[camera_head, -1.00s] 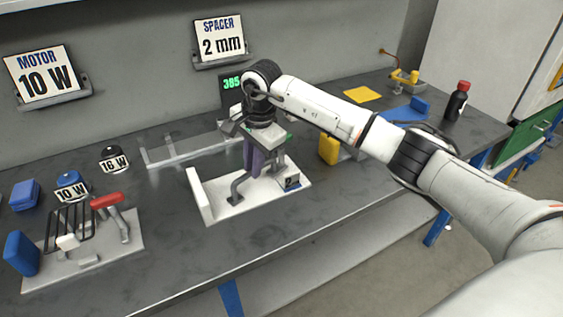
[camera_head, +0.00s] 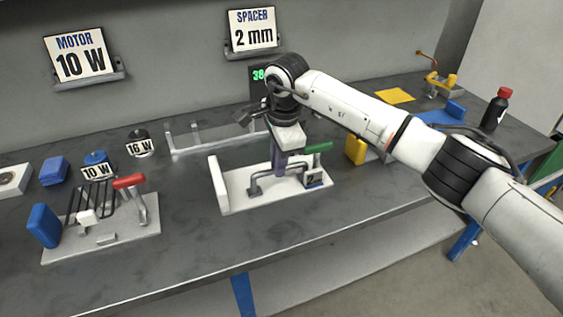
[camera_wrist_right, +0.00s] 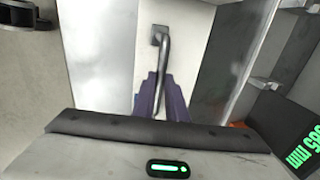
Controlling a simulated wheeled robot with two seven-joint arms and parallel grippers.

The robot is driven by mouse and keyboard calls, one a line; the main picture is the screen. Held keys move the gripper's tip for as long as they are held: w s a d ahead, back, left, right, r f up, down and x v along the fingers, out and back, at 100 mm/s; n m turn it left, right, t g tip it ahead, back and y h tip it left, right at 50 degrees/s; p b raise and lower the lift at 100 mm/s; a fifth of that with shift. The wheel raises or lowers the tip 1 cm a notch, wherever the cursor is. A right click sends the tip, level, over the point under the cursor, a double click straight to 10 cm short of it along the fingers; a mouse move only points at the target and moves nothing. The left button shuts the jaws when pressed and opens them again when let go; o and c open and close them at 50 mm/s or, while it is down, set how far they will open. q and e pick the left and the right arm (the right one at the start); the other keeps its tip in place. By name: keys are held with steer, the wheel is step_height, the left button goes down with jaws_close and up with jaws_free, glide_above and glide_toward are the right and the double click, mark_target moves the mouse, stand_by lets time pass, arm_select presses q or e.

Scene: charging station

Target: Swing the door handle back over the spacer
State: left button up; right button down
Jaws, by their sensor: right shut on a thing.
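The grey bent door handle (camera_head: 255,186) stands on a white fixture plate (camera_head: 240,199) in the head view. In the right wrist view the handle (camera_wrist_right: 164,62) runs from a mount on the white plate down between purple fingers. My right gripper (camera_head: 277,170) is shut on the handle, its fingers pointing down over the plate. A small dark block marked "2" (camera_head: 313,180), apparently the spacer, sits at the plate's right end, right of the gripper. A green grip (camera_head: 318,147) shows just above it. My wrist hides part of the handle. My left gripper is in neither view.
A fixture with a red lever (camera_head: 129,181) and a blue block (camera_head: 43,225) stands left. A grey rail (camera_head: 205,148) lies behind the plate. A yellow block (camera_head: 356,150) is close on the right; a dark bottle (camera_head: 495,112) stands farther right.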

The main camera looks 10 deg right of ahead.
steer(key=c, duration=1.8)
jaws_free()
steer(key=shift+o, duration=0.2)
steer(key=shift+r, duration=0.1)
step_height(320, 180, up, 10)
steer(key=s, duration=0.2)
steer(key=shift+d+b, duration=0.2)
steer(key=shift+b, duration=0.2)
